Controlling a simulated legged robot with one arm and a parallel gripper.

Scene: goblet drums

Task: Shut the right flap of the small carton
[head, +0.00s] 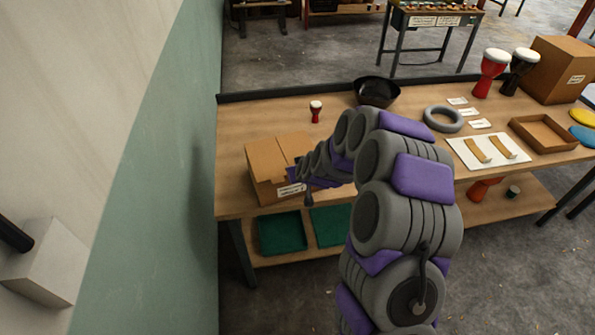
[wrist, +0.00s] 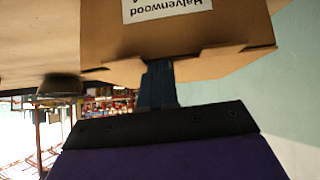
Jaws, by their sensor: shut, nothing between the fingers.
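The small carton (head: 263,187) stands at the left end of the workbench, brown with a white label low on its near side. Tan flap panels (head: 264,156) show on its top. The right side of the top is partly hidden by my arm, so I cannot tell how far the right flap stands open. My gripper (head: 299,175) is at the carton's right front. In the wrist view my gripper (wrist: 158,78) is shut and empty, its dark fingers overlapping the edge of the carton (wrist: 195,38). I cannot tell whether they touch it.
The workbench (head: 232,146) also holds a small red drum (head: 315,111), a black bowl (head: 376,91), a grey ring (head: 443,118) and an open tray (head: 544,133). A bigger carton (head: 556,70) stands at the far right. A green wall (head: 180,150) rises on the left.

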